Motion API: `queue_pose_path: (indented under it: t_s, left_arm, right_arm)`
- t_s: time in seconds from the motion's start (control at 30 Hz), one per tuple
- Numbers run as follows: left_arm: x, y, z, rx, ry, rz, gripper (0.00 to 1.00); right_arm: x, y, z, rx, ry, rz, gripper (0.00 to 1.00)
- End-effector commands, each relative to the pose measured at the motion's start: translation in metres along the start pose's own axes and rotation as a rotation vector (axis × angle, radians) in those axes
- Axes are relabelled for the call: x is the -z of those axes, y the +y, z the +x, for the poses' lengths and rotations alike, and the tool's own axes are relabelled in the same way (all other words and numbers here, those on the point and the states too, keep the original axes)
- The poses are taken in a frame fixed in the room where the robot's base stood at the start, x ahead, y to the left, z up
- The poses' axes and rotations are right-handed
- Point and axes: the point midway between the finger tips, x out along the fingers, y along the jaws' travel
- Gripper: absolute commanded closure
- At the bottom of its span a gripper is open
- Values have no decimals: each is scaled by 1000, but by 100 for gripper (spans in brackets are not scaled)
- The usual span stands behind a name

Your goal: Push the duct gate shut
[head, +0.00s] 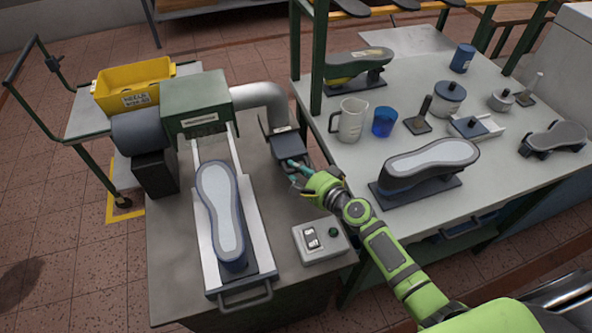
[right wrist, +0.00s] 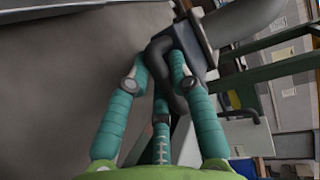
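The duct gate (head: 288,143) is a dark blue-grey plate at the lower end of the bent grey duct (head: 265,95), on the workbench in the head view. Part of it sticks out from the duct toward my right arm. My right gripper (head: 293,168) is right at its near edge. In the right wrist view, its teal fingers (right wrist: 160,65) lie on either side of a dark curved handle (right wrist: 163,50) by the duct. The handle runs between the fingers; whether they grip it is unclear. My left gripper is in neither view.
A green-hooded machine (head: 197,105) and a shoe last (head: 220,212) on a sliding tray stand left of the gate. A switch box (head: 321,240) sits nearer me. The right table (head: 400,165) holds a jug (head: 349,120), a blue cup (head: 384,121) and more lasts.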

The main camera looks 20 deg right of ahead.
Motion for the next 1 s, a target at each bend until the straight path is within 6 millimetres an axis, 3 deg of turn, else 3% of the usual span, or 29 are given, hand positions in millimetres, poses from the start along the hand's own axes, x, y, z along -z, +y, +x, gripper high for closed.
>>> queue_pose_path:
  t_s: [0.27,0.63,1.0]
  left_arm:
    - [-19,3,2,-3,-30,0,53]
    - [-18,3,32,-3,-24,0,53]
    - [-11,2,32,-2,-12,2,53]
  right_arm:
    - [2,0,4,1,-1,2,100]
    - [25,-13,62,3,-2,2,100]
    - [28,-19,67,4,0,2,100]
